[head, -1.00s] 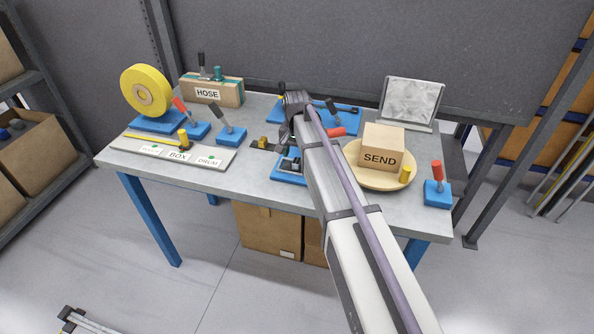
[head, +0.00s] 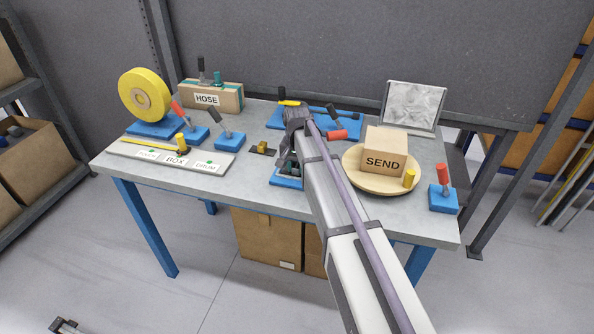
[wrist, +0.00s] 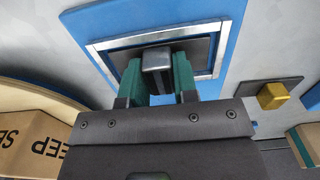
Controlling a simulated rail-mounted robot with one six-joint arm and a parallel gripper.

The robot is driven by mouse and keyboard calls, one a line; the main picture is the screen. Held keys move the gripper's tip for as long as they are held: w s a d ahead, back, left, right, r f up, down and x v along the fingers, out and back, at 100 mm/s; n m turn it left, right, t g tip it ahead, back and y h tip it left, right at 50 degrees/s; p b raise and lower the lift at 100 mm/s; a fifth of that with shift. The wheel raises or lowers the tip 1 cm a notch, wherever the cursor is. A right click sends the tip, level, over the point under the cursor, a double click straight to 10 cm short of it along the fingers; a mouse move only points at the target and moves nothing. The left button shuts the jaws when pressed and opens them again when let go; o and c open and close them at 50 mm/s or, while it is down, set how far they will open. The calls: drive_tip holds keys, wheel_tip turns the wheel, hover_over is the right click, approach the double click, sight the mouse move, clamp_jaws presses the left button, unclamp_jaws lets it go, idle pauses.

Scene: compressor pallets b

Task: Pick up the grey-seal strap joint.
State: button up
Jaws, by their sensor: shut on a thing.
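The grey-seal strap joint, a dark grey block (wrist: 157,68) on a flat dark strip, shows in the wrist view. It is over a blue tray (wrist: 222,52) with a bright metal inner frame. My gripper (wrist: 158,88) has a green-padded finger on each side of the grey block and is shut on it. I cannot tell whether the strip rests in the tray or is clear of it. In the head view my arm hides most of the joint, and my gripper (head: 290,168) shows only partly over the tray (head: 286,183).
A yellow-seal joint (head: 262,149) lies left of the tray. A round wooden board (head: 352,177) with a SEND box (head: 386,150) is at right. Red-handled (head: 443,190) and dark-handled (head: 228,133) blue-based levers stand nearby.

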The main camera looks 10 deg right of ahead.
sight(297, 165)
wheel_tip(297, 165, up, 10)
drive_tip(key=p, duration=1)
drive_tip(key=shift+r, duration=0.2)
clamp_jaws()
drive_tip(key=shift+f, duration=0.2)
